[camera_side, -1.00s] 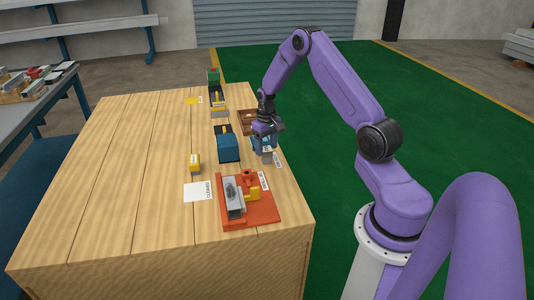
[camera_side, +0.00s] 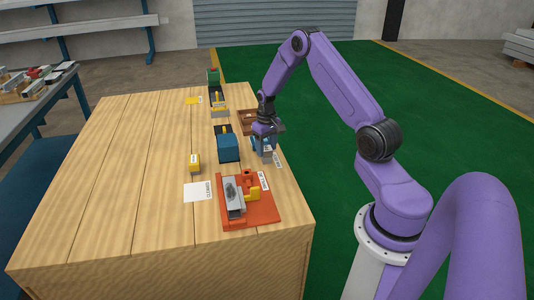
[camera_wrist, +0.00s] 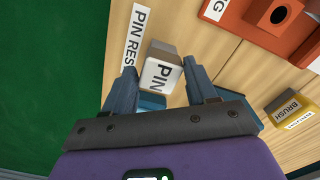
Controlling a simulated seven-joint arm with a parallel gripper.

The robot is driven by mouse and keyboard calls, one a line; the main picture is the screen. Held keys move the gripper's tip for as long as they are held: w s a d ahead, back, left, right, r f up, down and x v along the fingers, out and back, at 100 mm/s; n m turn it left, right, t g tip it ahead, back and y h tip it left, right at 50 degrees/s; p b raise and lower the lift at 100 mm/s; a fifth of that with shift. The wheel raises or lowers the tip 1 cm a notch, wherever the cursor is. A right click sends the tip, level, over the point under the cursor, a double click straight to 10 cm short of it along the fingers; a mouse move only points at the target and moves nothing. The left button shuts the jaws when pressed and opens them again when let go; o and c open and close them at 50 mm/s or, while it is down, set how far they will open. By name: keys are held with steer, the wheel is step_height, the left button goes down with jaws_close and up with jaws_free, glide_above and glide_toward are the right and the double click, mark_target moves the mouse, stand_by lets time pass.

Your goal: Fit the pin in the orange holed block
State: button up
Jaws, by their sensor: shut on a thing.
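The pin (camera_wrist: 160,72) is a grey piece with a white face lettered PIN, and it shows between my fingers in the wrist view. My gripper (camera_wrist: 163,82) is shut on it, over the right side of the table. In the side view my gripper (camera_side: 264,147) hides most of the pin. I cannot tell whether the pin touches the table. The orange holed block (camera_wrist: 278,15) has a dark round hole and stands at the top right of the wrist view. In the side view the orange holed block (camera_side: 248,176) sits on the orange base, nearer the camera than my gripper.
The orange base (camera_side: 262,212) also carries a grey part and a yellow clamp. A blue box (camera_side: 228,148) stands just left of my gripper. A yellow brush block (camera_side: 195,163) and a white card (camera_side: 198,191) lie further left. The table's left side is clear.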

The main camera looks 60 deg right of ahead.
mark_target(266, 148)
steer(key=shift+r, duration=0.6)
stand_by(0.3)
steer(key=shift+r, duration=1.7)
steer(key=a+r, duration=0.6)
steer(key=a, duration=0.7)
steer(key=shift+s, duration=0.2)
steer(key=shift+f, duration=0.1)
steer(key=shift+f, duration=2.8)
steer(key=shift+f, duration=1.95)
steer(key=o, duration=1.2)
